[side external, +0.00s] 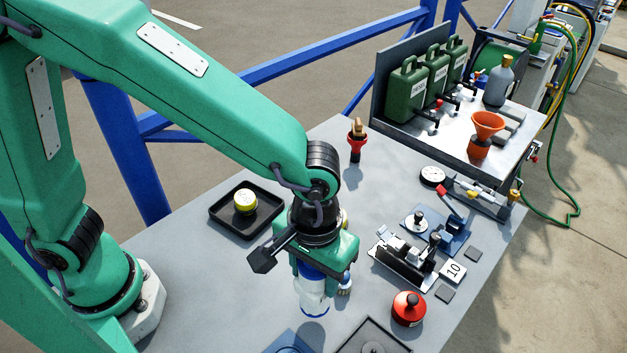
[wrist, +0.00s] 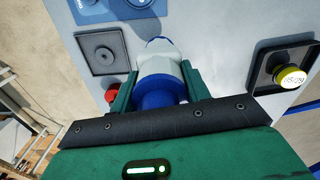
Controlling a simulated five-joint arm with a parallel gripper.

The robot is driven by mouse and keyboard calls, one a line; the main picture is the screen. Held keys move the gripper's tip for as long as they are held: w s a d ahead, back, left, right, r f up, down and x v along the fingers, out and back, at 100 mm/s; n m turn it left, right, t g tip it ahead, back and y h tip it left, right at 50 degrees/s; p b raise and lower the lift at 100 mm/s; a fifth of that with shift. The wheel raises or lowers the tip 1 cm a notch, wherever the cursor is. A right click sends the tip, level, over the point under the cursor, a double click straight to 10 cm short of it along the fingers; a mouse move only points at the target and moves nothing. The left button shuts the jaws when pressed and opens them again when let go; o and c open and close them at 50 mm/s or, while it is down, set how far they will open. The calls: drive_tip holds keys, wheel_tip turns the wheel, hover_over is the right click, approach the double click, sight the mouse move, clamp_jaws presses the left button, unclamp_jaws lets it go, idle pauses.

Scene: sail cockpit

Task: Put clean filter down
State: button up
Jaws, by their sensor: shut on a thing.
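My gripper (side external: 318,268) is shut on a white and blue cylindrical filter (side external: 312,296), which hangs upright below it over the grey table. The filter's shadow falls on the table below, apart from it. In the wrist view the filter (wrist: 160,78) sits between the two green fingers, its blue end nearest the camera. A blue pad (side external: 287,343) lies at the bottom edge of the side view; it also shows in the wrist view (wrist: 92,12). A dark square tray with a round disc (side external: 350,345) is beside it, and also in the wrist view (wrist: 84,65).
A red round canister (side external: 408,309) and a metal fixture (side external: 402,260) stand at right. A red-collared tool (side external: 356,139) stands at the back. Green cans (side external: 405,91) and an orange funnel (side external: 487,125) are on the far shelf.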

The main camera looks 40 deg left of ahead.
sight(314, 287)
drive_tip(key=shift+f, duration=2.1)
drive_tip(key=o, duration=1)
drive_tip(key=shift+f, duration=0.15)
drive_tip(key=shift+o, duration=0.2)
wheel_tip(314, 287, up, 12)
drive_tip(key=shift+r, duration=0.2)
